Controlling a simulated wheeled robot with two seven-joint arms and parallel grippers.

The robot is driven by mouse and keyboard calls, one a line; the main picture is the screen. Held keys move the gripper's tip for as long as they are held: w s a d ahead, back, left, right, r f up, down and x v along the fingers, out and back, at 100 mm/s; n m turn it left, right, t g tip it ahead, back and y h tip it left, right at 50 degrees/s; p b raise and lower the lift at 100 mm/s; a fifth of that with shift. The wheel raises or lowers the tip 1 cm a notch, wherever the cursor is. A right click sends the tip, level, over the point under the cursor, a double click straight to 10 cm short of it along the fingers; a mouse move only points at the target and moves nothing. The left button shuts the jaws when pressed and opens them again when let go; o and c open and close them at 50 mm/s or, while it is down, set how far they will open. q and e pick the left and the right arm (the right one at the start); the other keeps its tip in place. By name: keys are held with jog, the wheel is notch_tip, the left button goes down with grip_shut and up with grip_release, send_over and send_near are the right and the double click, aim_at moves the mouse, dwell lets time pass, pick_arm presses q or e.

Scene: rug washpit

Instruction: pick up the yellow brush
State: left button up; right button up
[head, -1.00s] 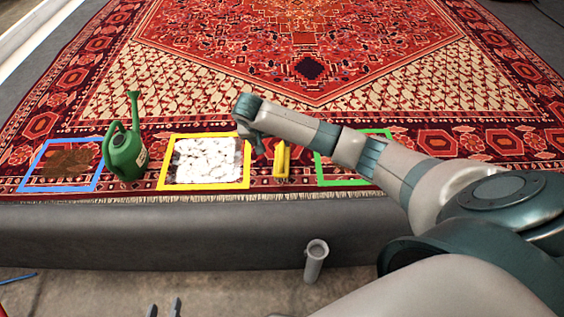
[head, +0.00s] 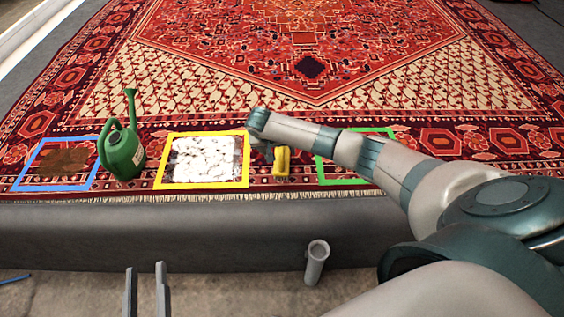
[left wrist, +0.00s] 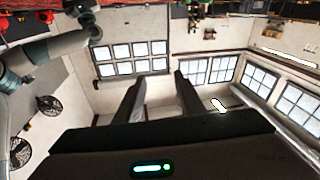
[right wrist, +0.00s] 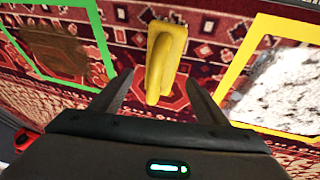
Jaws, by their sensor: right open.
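The yellow brush (head: 281,162) lies on the patterned rug between the yellow and green frames in the head view. In the right wrist view the brush (right wrist: 165,55) shows between my right gripper's fingers (right wrist: 160,80), which are apart; I cannot tell whether they touch it. In the head view my right arm's wrist hangs just left of the brush, and its fingers are mostly hidden. My left gripper (head: 147,270) is low in the head view, in front of the rug platform. In the left wrist view its fingers (left wrist: 157,80) are apart with nothing between them.
A yellow frame (head: 160,165) around a white patch lies left of the brush, a green frame (head: 320,170) right of it. A green watering can (head: 122,153) stands beside a blue frame (head: 22,170) around a brown patch. A grey tube (head: 316,263) stands before the platform.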

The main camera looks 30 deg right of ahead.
pick_arm(q)
jog(key=shift+r, duration=0.3)
pick_arm(e)
jog(key=shift+d+f, duration=0.1)
jog(key=shift+f, duration=0.1)
pick_arm(q)
jog(key=shift+s+r, duration=0.1)
pick_arm(e)
jog(key=shift+w+f, duration=0.1)
jog(key=shift+f, duration=0.05)
jog(key=shift+d+f, duration=0.1)
jog(key=shift+f, duration=0.05)
jog(key=b+x, duration=0.1)
jog(key=x, duration=0.1)
jog(key=b+x, duration=0.1)
jog(key=shift+w+d+f, duration=0.2)
jog(key=shift+w+f, duration=0.1)
pick_arm(q)
jog(key=s+r+t+h, duration=0.1)
jog(key=s+r+t, duration=0.2)
jog(key=r+t, duration=0.2)
jog(key=shift+s+a+r+h, duration=0.2)
jog(key=shift+r+h, duration=0.1)
jog(key=shift+r, duration=0.85)
pick_arm(e)
jog(key=shift+w+d+f, duration=0.1)
jog(key=shift+d+f, duration=0.1)
jog(key=shift+f, duration=0.15)
jog(key=c, duration=1.2)
